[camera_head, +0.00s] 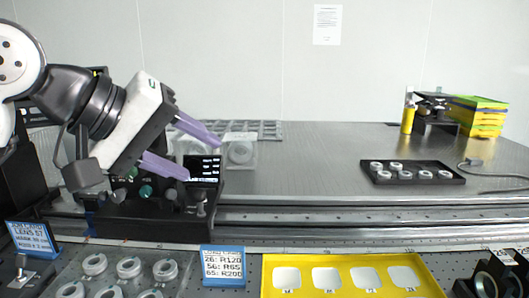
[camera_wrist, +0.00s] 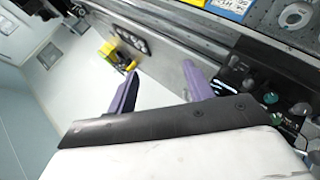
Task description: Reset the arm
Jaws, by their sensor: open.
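My arm reaches in from the left in the head view. My gripper (camera_head: 202,152) has two purple fingers, spread apart with nothing between them. It hangs in the air, tilted down to the right, in front of a black device (camera_head: 150,222) with knobs and a small screen (camera_head: 203,169). In the wrist view my gripper (camera_wrist: 160,83) also shows its two purple fingers apart and empty. The gripper body covers part of the black device in the head view.
A yellow tray (camera_head: 305,293) with white squares lies in front. A black tray (camera_head: 457,179) with several round mounts sits on the optical table (camera_head: 310,175). Blue label cards (camera_head: 223,266) stand beside ring mounts (camera_head: 128,266). Yellow and green stacked items (camera_head: 480,117) stand at the back right. The table's middle is clear.

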